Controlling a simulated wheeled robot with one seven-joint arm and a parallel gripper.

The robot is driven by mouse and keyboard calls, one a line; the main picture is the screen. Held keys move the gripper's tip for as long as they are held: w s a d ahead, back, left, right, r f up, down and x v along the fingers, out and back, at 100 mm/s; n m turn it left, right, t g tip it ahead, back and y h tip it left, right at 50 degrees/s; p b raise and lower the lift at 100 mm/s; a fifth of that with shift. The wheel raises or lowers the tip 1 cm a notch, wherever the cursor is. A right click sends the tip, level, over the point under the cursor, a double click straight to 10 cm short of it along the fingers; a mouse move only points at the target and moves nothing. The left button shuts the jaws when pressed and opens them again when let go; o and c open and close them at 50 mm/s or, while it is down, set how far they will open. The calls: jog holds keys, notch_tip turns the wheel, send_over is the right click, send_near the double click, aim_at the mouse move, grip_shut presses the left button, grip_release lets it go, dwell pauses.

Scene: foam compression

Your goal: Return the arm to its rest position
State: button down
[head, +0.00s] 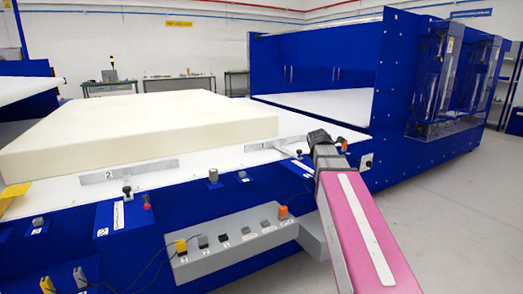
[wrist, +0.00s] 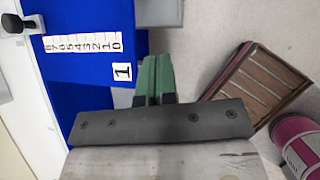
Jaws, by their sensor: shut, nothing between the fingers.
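My arm (head: 362,225), pink with a pale strip, reaches from the lower right toward the front edge of the machine in the head view. Its dark end is near the blue front panel, right of the control box; the fingertips are not clear there. In the wrist view my gripper (wrist: 158,78) shows green fingers closed together with nothing between them. A large cream foam block (head: 140,130) lies flat on the white table (head: 225,158), left of and apart from my arm.
A grey control box (head: 235,243) with several switches juts from the blue front. The large blue press (head: 320,65) stands behind. A number scale (wrist: 82,44) and label 1 (wrist: 122,71) are on blue beside my gripper. A slatted brown object (wrist: 262,80) is right. Grey floor (head: 465,220) is clear at right.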

jog(key=s+a+f+m+g+y, duration=0.1)
jog(key=s+a+f+m+g, duration=0.1)
jog(key=s+f+m, duration=0.4)
jog(key=s+a+f+m+g+y, duration=0.1)
jog(key=s+a+f+m+y, duration=0.1)
jog(key=s+f+m, duration=0.5)
jog(key=s+a+f+m+g+y, duration=0.1)
jog(key=s+a+f+m+g, duration=0.1)
jog(key=s+a+f+m, duration=0.2)
jog(key=s+f+m, duration=0.3)
jog(key=f+m, duration=0.5)
jog(key=f, duration=0.5)
jog(key=shift+f+g, duration=0.15)
jog(key=shift+g, duration=0.15)
